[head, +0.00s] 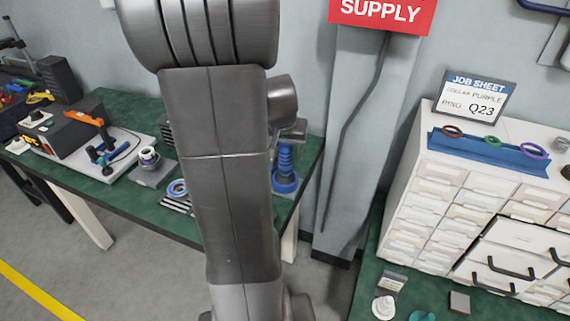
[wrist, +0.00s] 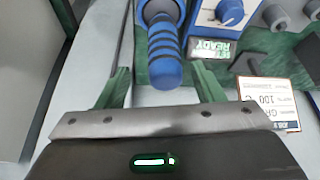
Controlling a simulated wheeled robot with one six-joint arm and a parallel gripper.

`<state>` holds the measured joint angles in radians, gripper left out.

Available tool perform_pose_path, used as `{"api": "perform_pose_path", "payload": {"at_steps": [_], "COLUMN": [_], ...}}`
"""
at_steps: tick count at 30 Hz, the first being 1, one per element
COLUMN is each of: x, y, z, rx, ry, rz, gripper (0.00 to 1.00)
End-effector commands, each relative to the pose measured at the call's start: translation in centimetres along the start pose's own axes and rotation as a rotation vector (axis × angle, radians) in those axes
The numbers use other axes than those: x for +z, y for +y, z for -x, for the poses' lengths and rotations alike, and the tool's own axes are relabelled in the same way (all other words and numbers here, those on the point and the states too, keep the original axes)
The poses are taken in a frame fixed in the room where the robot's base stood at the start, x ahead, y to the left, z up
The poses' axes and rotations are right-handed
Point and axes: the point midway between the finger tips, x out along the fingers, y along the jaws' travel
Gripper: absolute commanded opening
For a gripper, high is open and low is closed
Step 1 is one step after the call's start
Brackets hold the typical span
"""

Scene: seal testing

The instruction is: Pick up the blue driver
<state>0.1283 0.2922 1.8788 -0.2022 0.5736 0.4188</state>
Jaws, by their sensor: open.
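The blue driver's ridged handle (wrist: 164,58) is at the top centre of the wrist view. Its rounded end points toward my gripper, and its far end is cut off by the frame's top edge. My gripper (wrist: 163,84) is open and empty, with one green finger on each side of the handle's near end. I see a gap on both sides; how deep the handle sits between the fingers is unclear. In the head view, a blue ridged upright piece (head: 285,158), apparently the same driver, stands at the green bench's right end, just right of my arm. My fingers are not clear there.
Close by in the wrist view are a blue unit with a knob (wrist: 230,12), a small READY display (wrist: 209,50) and a white card (wrist: 283,118). A white drawer cabinet (head: 400,222) stands right. My arm hides part of the green bench (head: 130,188).

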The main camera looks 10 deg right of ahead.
Motion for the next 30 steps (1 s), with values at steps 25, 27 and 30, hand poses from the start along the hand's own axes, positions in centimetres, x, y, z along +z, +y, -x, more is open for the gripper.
{"api": "perform_pose_path", "payload": {"at_steps": [25,27,30], "x": [0.2,0.2,0.2], "y": [-0.6,-0.6,-0.6], "z": [-5.8,-5.8,-5.8], "rx": [-0.002,-0.002,-0.002], "ry": [0.001,0.001,0.001], "rz": [0.001,0.001,0.001], "gripper": [0.61,0.61,0.46]}}
